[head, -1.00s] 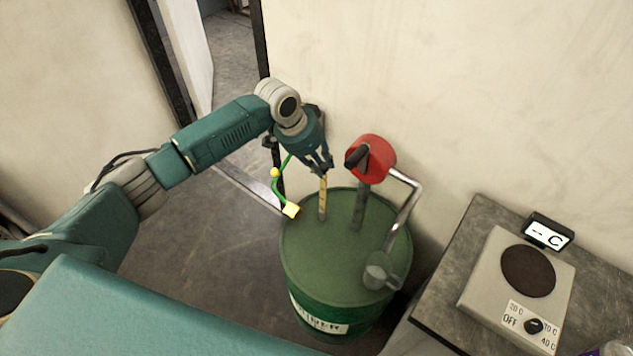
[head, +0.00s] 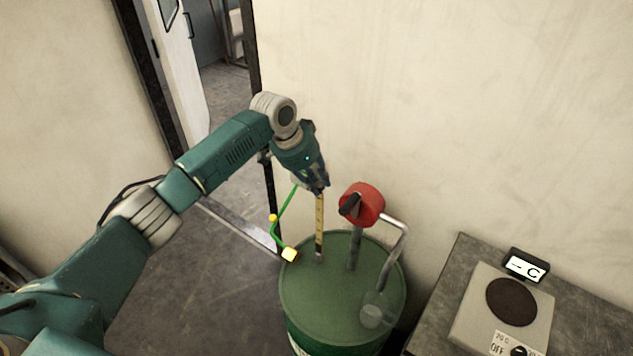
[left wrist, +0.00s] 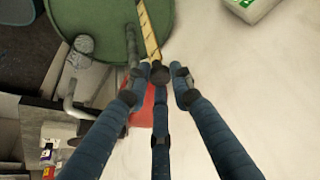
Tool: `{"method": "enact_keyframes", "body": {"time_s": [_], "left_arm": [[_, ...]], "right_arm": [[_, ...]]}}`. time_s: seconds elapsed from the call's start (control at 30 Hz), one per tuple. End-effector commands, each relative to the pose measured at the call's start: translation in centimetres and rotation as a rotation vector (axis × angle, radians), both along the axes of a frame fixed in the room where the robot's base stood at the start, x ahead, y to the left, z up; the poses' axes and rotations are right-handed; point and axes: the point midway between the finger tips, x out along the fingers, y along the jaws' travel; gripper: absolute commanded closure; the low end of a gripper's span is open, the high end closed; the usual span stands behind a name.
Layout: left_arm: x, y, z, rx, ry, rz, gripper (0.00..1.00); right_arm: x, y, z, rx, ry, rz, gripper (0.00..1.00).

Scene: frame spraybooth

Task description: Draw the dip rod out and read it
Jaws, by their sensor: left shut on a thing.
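The dip rod (head: 319,225) is a thin, yellow, marked stick with a greyer lower part. It stands nearly upright over the green drum (head: 335,300), and its lower end meets the drum's top. I cannot tell how much is inside. My left gripper (head: 320,191) is shut on the rod's upper end above the drum. The left wrist view shows the rod (left wrist: 149,32) running from between the fingers (left wrist: 158,85) toward the drum (left wrist: 100,25). The marks are too small to read. My right gripper is not in view.
A red pump head (head: 362,204) with a bent metal spout (head: 395,235) stands on the drum, close right of the rod. A hot plate (head: 500,310) sits on a grey table at right.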

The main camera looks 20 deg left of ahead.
Motion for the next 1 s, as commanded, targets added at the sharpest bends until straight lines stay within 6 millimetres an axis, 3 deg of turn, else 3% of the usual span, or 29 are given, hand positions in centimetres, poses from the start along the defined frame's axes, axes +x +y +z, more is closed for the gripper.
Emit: {"method": "enact_keyframes", "body": {"time_s": [0.03,0.1,0.13,0.53,1.0], "left_arm": [[0.1,-0.1,0.1,-0.003,-0.003,0.000,0.74],[0.1,-0.1,0.1,-0.003,-0.003,0.000,0.60],[0.1,-0.1,0.1,-0.003,-0.003,0.000,0.59],[-0.2,0.2,0.9,-0.002,-0.003,0.001,0.59],[-2.6,2.5,9.3,-0.002,-0.005,0.000,0.59]], "right_arm": [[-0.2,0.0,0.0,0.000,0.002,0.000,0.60],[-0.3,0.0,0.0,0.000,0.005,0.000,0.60],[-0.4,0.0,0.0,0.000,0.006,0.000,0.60],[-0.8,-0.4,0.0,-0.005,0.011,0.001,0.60],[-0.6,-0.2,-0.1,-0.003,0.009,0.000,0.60]]}}
